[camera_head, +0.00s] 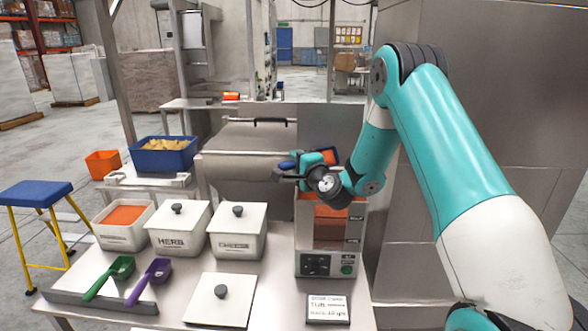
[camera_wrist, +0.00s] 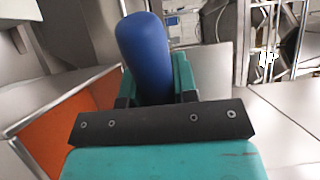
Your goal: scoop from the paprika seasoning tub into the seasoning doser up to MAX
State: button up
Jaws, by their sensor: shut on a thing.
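The paprika tub (camera_head: 103,236) stands open at the left of the bench, with orange-red powder in it. The seasoning doser (camera_head: 312,263) stands at the bench's right, with a clear hopper above a dark control panel. Orange-red powder shows in the hopper, and labels mark its right side; I cannot read its exact level. My gripper (camera_head: 306,172) is above the doser, shut on a blue scoop (camera_head: 287,165). Its handle also shows in the wrist view (camera_wrist: 145,55). The scoop's bowl is partly hidden behind my gripper, with some orange-red showing there.
Lidded tubs, one marked HERB (camera_head: 177,243) and another (camera_head: 237,245), stand between paprika tub and doser. A loose lid (camera_head: 220,305) and a sign (camera_head: 328,309) lie in front. Green (camera_head: 110,277) and purple (camera_head: 148,281) scoops rest front left. A blue crate (camera_head: 163,158) stands behind.

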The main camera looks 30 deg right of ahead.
jog(key=shift+s+t+b, duration=0.3)
jog(key=shift+t+b, duration=0.5)
jog(key=shift+b, duration=2.7)
jog(key=shift+s+t+b, duration=0.25)
jog(key=shift+t+b, duration=0.55)
jog(key=shift+b, duration=2.7)
jog(key=t+b, duration=0.1)
jog(key=b, duration=0.5)
jog(key=s+t+b, duration=0.1)
jog(key=t+b, duration=0.1)
jog(key=b, duration=0.5)
jog(key=shift+s+t, duration=0.15)
jog(key=shift+t, duration=0.15)
